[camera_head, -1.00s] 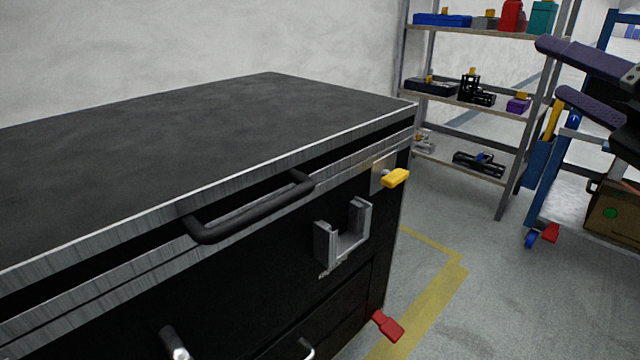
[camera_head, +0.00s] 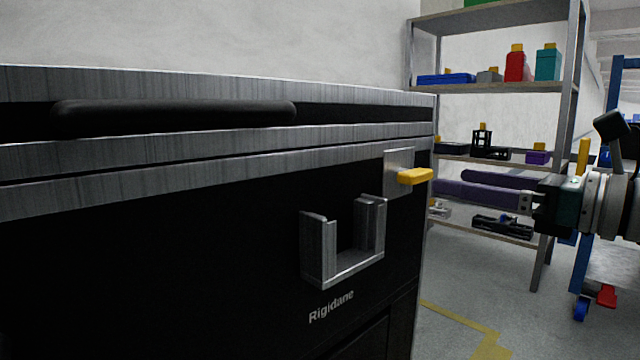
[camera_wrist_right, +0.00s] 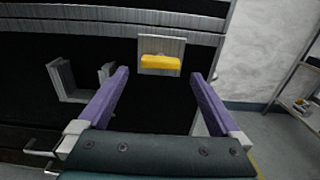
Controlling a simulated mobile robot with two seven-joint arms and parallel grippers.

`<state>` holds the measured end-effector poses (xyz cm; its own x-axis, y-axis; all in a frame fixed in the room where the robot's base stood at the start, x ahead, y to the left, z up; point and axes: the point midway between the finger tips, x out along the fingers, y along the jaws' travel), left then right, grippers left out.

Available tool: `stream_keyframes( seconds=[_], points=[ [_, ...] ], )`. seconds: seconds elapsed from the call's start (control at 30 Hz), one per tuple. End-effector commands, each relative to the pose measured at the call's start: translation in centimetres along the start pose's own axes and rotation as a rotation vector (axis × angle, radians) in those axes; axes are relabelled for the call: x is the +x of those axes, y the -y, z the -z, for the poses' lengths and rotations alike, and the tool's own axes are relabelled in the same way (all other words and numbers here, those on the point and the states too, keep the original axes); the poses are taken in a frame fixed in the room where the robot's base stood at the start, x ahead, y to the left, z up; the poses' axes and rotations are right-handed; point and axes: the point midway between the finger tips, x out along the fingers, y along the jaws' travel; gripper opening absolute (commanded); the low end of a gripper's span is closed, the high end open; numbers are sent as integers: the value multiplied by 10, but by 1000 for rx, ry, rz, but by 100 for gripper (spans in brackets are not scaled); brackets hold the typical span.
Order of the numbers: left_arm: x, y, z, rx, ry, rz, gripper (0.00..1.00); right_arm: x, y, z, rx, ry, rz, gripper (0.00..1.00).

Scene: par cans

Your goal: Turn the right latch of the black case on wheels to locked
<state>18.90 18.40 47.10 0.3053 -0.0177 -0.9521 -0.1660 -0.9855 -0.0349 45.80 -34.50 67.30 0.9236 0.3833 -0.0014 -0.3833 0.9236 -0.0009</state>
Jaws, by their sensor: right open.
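The black case (camera_head: 200,260) with metal edge bands fills the left of the head view. Its right latch is a yellow handle (camera_head: 415,176) on a metal plate (camera_head: 398,158), near the case's right edge. The handle lies roughly horizontal. In the right wrist view the yellow handle (camera_wrist_right: 161,62) also lies level, ahead of and between the two purple fingers. My right gripper (camera_head: 436,190) comes in from the right with its purple fingers pointing at the latch area. In the wrist view the right gripper (camera_wrist_right: 160,80) is open and empty. My left gripper is not in view.
A metal bracket (camera_head: 318,250) sticks out of the case front left of the latch. A black bar handle (camera_head: 180,113) runs along the case's upper edge. Shelving (camera_head: 500,88) with small items stands behind on the right. Bare floor (camera_head: 450,285) lies right of the case.

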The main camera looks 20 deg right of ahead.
Motion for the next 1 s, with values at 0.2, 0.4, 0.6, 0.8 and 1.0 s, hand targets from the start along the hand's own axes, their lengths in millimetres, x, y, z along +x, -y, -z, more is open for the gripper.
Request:
stream_keyframes(
  seconds=[0.2, 0.4, 0.6, 0.8, 1.0],
  points=[
    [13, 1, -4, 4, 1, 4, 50, 38, 0, 1, 0, 4, 0, 100],
    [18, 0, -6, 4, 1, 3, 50, 57, 0, 1, 2, 2, 1, 100],
    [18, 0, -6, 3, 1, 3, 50, 62, 0, 0, 2, 1, 0, 100],
    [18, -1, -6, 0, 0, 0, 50, 61, 0, 0, 2, 0, 1, 96],
    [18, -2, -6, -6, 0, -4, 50, 61, 0, 0, 2, 1, 1, 73]
  ],
)
